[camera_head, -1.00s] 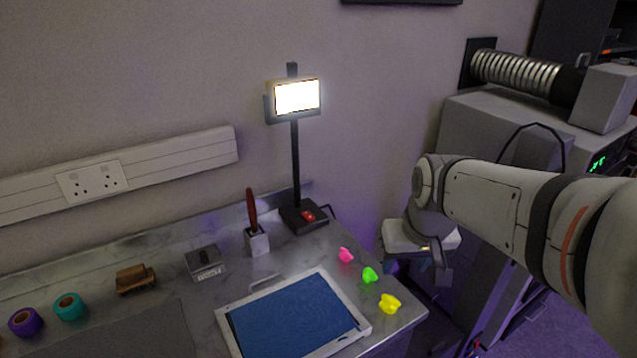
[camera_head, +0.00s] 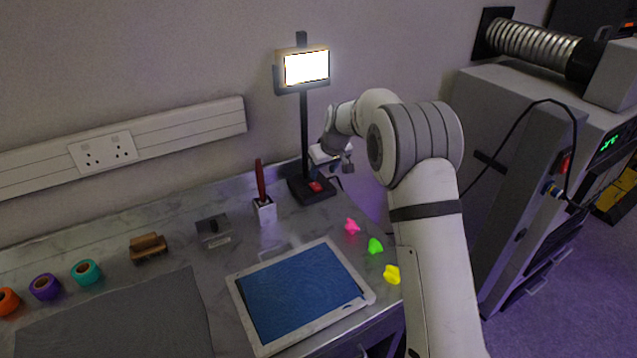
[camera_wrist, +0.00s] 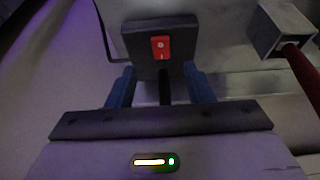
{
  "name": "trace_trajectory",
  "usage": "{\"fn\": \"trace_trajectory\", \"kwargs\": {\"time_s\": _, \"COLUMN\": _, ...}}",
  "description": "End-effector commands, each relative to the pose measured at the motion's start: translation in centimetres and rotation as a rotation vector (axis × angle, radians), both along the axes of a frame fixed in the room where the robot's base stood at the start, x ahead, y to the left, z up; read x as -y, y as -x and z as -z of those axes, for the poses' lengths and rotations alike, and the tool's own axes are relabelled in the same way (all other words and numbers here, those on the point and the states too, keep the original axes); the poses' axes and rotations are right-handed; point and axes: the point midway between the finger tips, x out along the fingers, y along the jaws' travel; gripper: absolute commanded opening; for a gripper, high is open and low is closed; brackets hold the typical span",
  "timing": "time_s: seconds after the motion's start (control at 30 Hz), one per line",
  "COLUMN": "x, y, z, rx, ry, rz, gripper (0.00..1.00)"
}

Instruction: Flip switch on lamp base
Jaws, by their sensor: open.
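The lamp stands at the back of the bench in the head view, with a lit panel (camera_head: 305,68) on a black post and a dark base (camera_head: 301,194). A red rocker switch (camera_head: 316,186) sits on the base. In the wrist view the red switch (camera_wrist: 160,48) shows near the top centre of the lamp base (camera_wrist: 160,68), with pale marks on it. My gripper (camera_wrist: 161,88) is open, its two blue-grey fingers apart on either side below the switch. The fingers appear apart from the switch. In the head view my gripper is just right of the lamp post, above the base.
A pen holder (camera_head: 264,210) with a red-handled tool stands left of the lamp base. A white-framed blue tray (camera_head: 298,290) and pink (camera_head: 352,227), green (camera_head: 375,246) and yellow (camera_head: 391,274) pieces lie in front. A grey machine (camera_head: 520,150) stands to the right.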

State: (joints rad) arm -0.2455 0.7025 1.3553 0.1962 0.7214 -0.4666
Motion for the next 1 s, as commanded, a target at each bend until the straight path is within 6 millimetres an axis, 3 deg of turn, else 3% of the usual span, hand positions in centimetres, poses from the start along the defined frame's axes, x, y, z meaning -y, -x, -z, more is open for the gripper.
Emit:
{"fn": "trace_trajectory", "kwargs": {"time_s": 0.5, "x": -1.7, "y": -2.2, "z": 6.3, "rx": -0.001, "ry": 0.001, "rz": -0.005, "gripper": 0.47}}
{"fn": "trace_trajectory", "kwargs": {"time_s": 0.9, "x": -1.9, "y": -2.5, "z": 7.3, "rx": 0.000, "ry": 0.001, "rz": -0.004, "gripper": 0.47}}
{"fn": "trace_trajectory", "kwargs": {"time_s": 1.0, "x": -1.9, "y": -2.5, "z": 7.3, "rx": 0.000, "ry": 0.000, "rz": -0.005, "gripper": 0.40}}
